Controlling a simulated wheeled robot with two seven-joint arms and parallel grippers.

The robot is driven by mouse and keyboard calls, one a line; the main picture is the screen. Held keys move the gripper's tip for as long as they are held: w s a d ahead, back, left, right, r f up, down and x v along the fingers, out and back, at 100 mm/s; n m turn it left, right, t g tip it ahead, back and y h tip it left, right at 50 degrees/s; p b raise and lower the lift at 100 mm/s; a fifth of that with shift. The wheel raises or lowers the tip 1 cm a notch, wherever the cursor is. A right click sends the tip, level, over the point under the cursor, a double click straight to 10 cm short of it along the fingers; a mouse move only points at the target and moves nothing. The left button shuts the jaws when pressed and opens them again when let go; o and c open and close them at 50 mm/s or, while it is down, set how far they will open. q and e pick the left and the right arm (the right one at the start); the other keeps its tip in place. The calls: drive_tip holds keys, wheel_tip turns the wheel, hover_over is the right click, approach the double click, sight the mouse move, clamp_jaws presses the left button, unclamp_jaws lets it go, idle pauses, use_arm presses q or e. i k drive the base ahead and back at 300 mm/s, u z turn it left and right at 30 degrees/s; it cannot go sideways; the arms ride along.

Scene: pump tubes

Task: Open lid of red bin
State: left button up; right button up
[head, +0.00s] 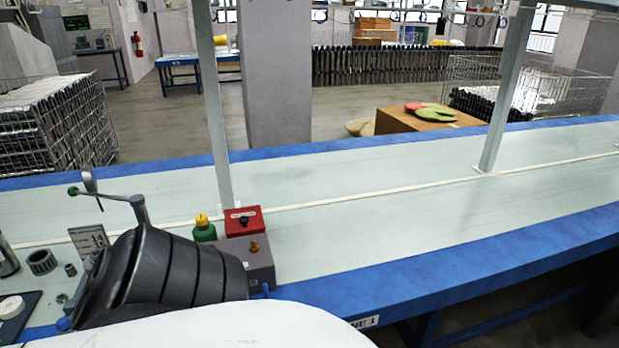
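A small red box (245,222) with a dark knob on its front stands on the table, left of centre. It is the only red box in view and may be the red bin. It looks closed, but it is too small to tell a separate lid. It stands close behind a grey box (258,262) with a brass-coloured knob. Neither of my grippers is in view.
The long pale table (400,215) with blue edges is clear to the right. A green-knobbed lever (110,195) and small parts are at left.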

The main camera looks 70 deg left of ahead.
sight(245, 219)
drive_tip(key=i, duration=1.75)
drive_tip(key=u, duration=4)
